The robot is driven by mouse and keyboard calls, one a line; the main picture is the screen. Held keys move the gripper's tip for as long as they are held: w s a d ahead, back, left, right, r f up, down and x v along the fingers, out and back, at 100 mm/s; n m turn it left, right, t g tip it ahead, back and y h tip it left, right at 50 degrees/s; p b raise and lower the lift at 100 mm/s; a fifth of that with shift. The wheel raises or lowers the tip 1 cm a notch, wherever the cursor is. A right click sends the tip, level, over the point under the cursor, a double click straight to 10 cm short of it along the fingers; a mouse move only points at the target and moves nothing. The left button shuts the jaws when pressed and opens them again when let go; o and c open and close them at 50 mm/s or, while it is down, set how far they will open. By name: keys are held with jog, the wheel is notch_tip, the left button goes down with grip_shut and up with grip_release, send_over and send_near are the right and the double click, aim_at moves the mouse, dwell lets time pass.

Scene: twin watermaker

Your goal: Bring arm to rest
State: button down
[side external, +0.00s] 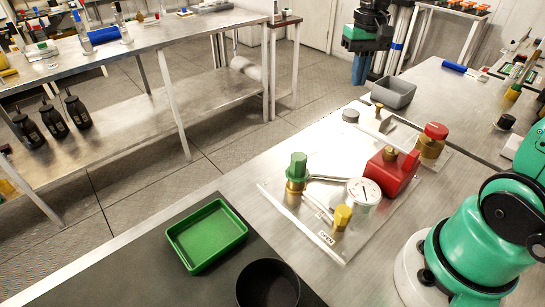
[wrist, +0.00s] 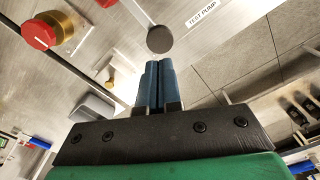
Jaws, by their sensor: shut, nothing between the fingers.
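My gripper (wrist: 158,68) shows in the wrist view with its two dark blue fingers together and nothing between them. The fingers point toward a metal panel with a grey round disc (wrist: 160,40) just beyond the tips in the picture. I cannot tell the gap between the tips and the panel. A red knob on a brass valve (wrist: 40,33) lies to the left of the fingers.
The panel (side external: 290,220) carries a green-capped valve (side external: 298,168), a gauge (side external: 363,193), a red block (side external: 390,173) and a red-capped brass valve (side external: 433,140). A green tray (side external: 207,235) and a black bowl (side external: 267,285) stand in front. A grey bin (side external: 393,92) stands behind.

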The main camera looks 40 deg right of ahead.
notch_tip(320, 180, up, 2)
jog(key=shift+r, duration=0.1)
jog(key=s+a+f+n+t, duration=0.1)
jog(key=a+f+n+t, duration=0.1)
jog(key=a, duration=0.4)
jog(key=s+a+f+n+t, duration=0.2)
jog(key=a+f+n+t, duration=0.1)
jog(key=a+n+t, duration=0.1)
jog(key=shift+a+f+t, duration=0.2)
jog(key=shift+a+t, duration=0.4)
jog(key=shift+a, duration=0.55)
jog(key=shift+s, duration=0.1)
dwell(2.7)
